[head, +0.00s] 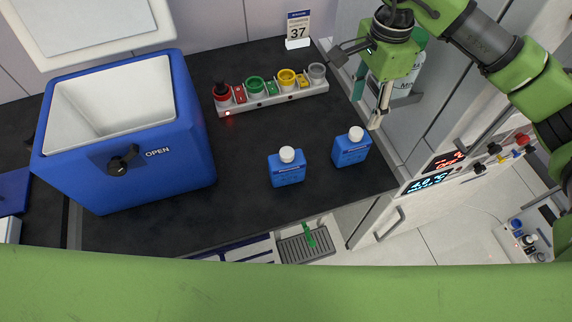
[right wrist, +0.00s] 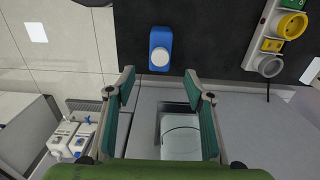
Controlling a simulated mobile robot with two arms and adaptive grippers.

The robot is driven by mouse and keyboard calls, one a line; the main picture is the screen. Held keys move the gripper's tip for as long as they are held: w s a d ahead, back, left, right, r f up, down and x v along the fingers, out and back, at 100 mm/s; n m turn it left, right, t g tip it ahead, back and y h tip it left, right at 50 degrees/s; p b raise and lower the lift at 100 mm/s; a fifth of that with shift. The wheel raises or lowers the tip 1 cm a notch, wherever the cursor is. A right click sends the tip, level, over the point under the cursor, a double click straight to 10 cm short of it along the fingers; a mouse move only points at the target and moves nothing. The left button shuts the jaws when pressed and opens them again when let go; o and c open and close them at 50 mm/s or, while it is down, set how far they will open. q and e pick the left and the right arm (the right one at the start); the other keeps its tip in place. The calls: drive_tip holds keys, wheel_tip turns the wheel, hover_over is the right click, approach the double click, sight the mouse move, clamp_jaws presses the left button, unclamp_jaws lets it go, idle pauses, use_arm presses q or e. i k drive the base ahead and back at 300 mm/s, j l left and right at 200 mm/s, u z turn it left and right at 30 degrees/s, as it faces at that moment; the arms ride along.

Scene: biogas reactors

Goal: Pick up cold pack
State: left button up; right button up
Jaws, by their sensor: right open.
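Two blue bottle-shaped packs with white caps stand upright on the dark counter: a left one (head: 287,172) and a right one (head: 351,150). One blue pack (right wrist: 160,58) shows in the right wrist view, beyond the fingertips and roughly centred between them; I cannot tell for certain which of the two it is. My right gripper (head: 359,84) is open and empty, above the counter's right edge, up and right of the packs. Its two spread fingers also show in the right wrist view (right wrist: 160,88). My left gripper is not in view.
A blue cool box (head: 185,150) with its white lid (head: 85,22) raised stands at left. A drip tray (head: 290,247) lies at the front. The counter around the packs is clear.

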sight(287, 167)
drive_tip(key=k+u, duration=0.3)
drive_tip(key=k, duration=0.15)
drive_tip(key=k+j+u, duration=0.15)
drive_tip(key=k+u, duration=0.15)
drive_tip(key=k, duration=0.15)
